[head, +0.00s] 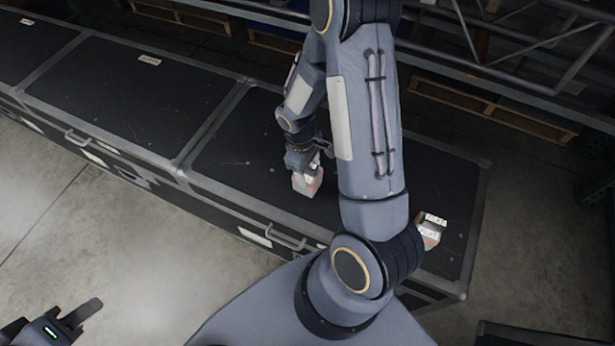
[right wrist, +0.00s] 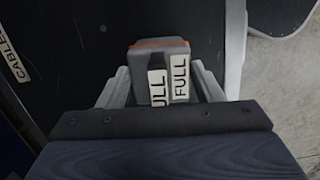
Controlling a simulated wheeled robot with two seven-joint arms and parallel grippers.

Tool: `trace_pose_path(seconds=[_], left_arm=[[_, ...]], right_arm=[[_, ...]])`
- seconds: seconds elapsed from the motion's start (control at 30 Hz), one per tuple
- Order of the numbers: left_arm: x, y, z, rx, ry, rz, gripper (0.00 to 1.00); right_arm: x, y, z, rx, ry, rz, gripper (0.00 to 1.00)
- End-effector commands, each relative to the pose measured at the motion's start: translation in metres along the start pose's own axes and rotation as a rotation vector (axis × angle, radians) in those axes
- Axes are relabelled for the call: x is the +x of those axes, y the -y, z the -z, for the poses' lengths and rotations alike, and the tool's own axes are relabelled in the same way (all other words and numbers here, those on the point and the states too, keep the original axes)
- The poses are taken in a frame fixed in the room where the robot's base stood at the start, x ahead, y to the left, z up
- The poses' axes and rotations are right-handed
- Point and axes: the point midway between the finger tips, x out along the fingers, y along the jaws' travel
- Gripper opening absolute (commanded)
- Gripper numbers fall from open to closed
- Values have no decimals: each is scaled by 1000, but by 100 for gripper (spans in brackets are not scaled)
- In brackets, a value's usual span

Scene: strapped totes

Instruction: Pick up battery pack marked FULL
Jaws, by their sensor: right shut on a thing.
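The battery pack marked FULL (right wrist: 158,55) is grey with an orange line and white labels in the right wrist view. It also shows in the head view (head: 309,184) over the black case lid. My right gripper (head: 306,170) is shut on it, with one finger on each side in the right wrist view (right wrist: 165,88). I cannot tell whether the pack touches the lid. Another pack with labels reading FLAT (head: 432,232) stands near the lid's right end, partly hidden by my right arm. My left gripper (head: 85,312) is low at the left, over the floor and away from the packs; its jaw gap is unclear.
Long black cases (head: 120,95) with metal edges and handles run in a row. A CABLE label (right wrist: 13,62) shows in the right wrist view. Pallets (head: 490,108) and rack beams lie behind. The concrete floor (head: 110,235) in front is clear.

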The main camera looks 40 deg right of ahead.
Motion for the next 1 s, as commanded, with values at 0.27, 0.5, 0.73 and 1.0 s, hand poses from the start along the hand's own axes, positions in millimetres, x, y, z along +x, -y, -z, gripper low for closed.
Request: trace_pose_path(seconds=[0.27,0.5,0.73,1.0], left_arm=[[0,0,0,0,0,0,36],[0,0,0,0,0,0,36],[0,0,0,0,0,0,36],[-2,-1,1,0,0,0,36]], right_arm=[[-1,0,0,0,-1,-1,0],[-2,0,0,0,-2,-1,0],[-16,0,-1,1,-5,-2,0],[-61,24,-13,-5,-8,-2,0]])
